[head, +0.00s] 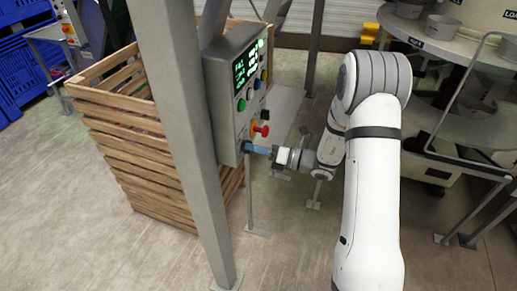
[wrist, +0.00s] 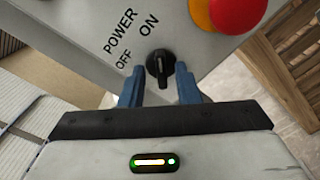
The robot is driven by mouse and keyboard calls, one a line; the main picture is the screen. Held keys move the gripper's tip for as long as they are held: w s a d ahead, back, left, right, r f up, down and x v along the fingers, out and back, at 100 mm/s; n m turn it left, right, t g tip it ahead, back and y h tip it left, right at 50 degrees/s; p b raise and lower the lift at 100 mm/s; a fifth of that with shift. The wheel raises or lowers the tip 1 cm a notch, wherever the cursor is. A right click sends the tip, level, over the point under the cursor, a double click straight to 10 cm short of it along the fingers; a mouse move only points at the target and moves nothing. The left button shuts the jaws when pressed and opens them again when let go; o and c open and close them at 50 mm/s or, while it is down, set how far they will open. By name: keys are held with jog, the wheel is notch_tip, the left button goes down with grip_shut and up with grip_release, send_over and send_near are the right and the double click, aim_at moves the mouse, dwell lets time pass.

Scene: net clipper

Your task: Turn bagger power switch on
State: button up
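The power switch (wrist: 160,66) is a small black knob low on the grey control panel (wrist: 185,40), with POWER, OFF and ON printed around it in the wrist view. OFF lies to the knob's left and ON above it. A pale line shows on the knob, but I cannot tell its setting for sure. My gripper (wrist: 161,82) is open, with one blue finger on each side of the knob and visible gaps between. In the head view, my gripper (head: 256,149) is at the lower front of the control panel (head: 228,100), hiding the switch.
A red emergency button (head: 262,130) on yellow sits just above my gripper; it also shows in the wrist view (wrist: 236,12). A slanted grey post (head: 180,110) and a wooden crate (head: 125,125) stand left. A round metal table (head: 440,45) is at right.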

jog(key=shift+d, duration=0.1)
jog(key=b+v, duration=0.2)
jog(key=v, duration=0.5)
jog(key=shift+s+d, duration=0.1)
jog(key=shift+d, duration=0.25)
